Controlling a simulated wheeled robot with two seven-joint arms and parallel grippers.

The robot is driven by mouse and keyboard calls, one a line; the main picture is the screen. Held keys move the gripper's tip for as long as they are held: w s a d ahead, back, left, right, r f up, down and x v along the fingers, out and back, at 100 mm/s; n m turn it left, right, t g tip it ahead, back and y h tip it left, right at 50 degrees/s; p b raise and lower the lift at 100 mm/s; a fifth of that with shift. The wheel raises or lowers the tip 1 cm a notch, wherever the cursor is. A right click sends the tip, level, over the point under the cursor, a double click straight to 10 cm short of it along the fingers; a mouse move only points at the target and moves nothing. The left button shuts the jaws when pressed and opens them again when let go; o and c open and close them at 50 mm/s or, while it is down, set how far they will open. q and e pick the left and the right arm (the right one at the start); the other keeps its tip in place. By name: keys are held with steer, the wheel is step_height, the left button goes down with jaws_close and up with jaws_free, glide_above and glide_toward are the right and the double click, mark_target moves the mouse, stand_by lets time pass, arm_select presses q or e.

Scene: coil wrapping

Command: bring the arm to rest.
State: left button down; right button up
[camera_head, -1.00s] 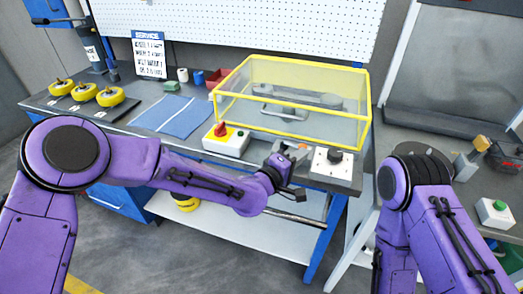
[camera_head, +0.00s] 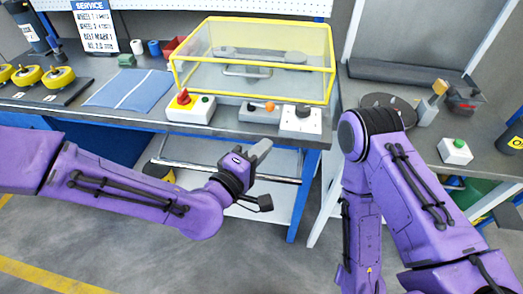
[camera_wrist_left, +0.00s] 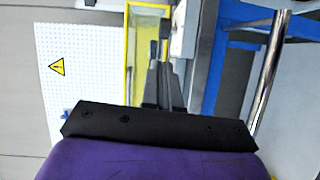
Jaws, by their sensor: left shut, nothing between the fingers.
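My left arm comes in from the left in the head view, and its gripper (camera_head: 260,150) is in front of the bench's front edge, below the control boxes. The gripper is shut and empty, apart from everything on the bench. In the left wrist view the shut fingers (camera_wrist_left: 160,82) point toward the bench, with the yellow-framed clear guard beyond them. My right arm stands at the right in the head view, bent downward. Its gripper is not in view.
The bench (camera_head: 225,127) carries a yellow-framed guard (camera_head: 250,70), a box with a red knob (camera_head: 183,97), a box with an orange ball (camera_head: 269,106) and a dial box (camera_head: 301,122). A metal rail (camera_head: 225,170) runs below the bench edge. Right, a second table holds a green-button box (camera_head: 455,151).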

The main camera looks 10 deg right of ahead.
arm_select(q)
steer(key=shift+w+d, duration=0.1)
stand_by(0.3)
steer(key=s+a+f+m+g+y, duration=0.1)
steer(key=s+a+f+g+y, duration=0.3)
steer(key=a+f, duration=0.7)
steer(key=s+a+f+t+y, duration=0.1)
steer(key=s+a+f+y, duration=0.1)
steer(key=a+f+y, duration=0.7)
steer(key=s+a+f+g+y, duration=0.1)
steer(key=s+a+f+g, duration=0.1)
steer(key=s+a+f, duration=0.5)
steer(key=s+a+f+g+y, duration=0.2)
steer(key=s+a+f, duration=0.5)
steer(key=s+a, duration=0.4)
steer(key=shift+a+g, duration=0.55)
steer(key=shift+g, duration=0.25)
